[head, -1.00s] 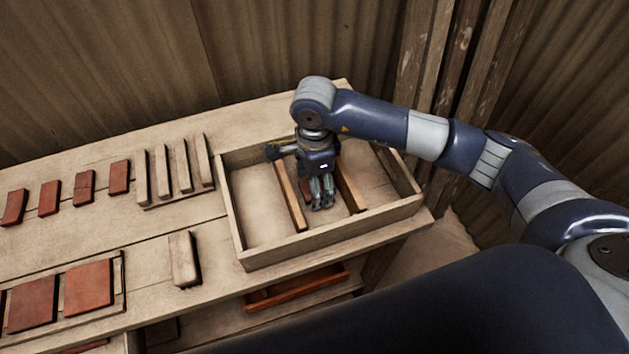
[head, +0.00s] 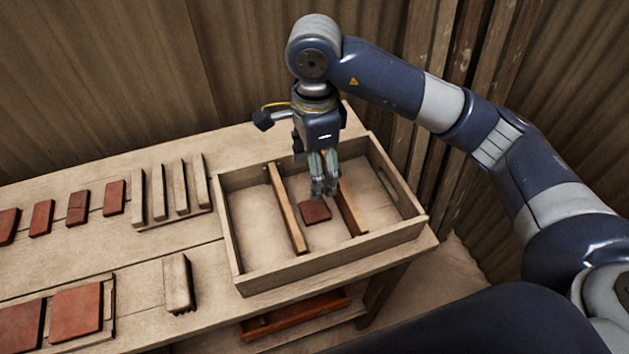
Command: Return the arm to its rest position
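My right arm comes in from the right. Its gripper (head: 325,192) points down above the wooden tray (head: 232,240), apart from everything below it. A small dark red tile (head: 316,211) lies flat on the tray floor, between two wooden dividers, just below the fingertips. Nothing shows held in the fingers, but their gap is not clear from this angle. My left gripper is not in view.
Several red tiles (head: 78,207) lie in a row on the wooden table at left. A slatted rack (head: 160,218) stands beside the tray. A wooden block (head: 178,283) and larger red tiles (head: 76,312) lie nearer. Corrugated walls (head: 90,70) close off the back.

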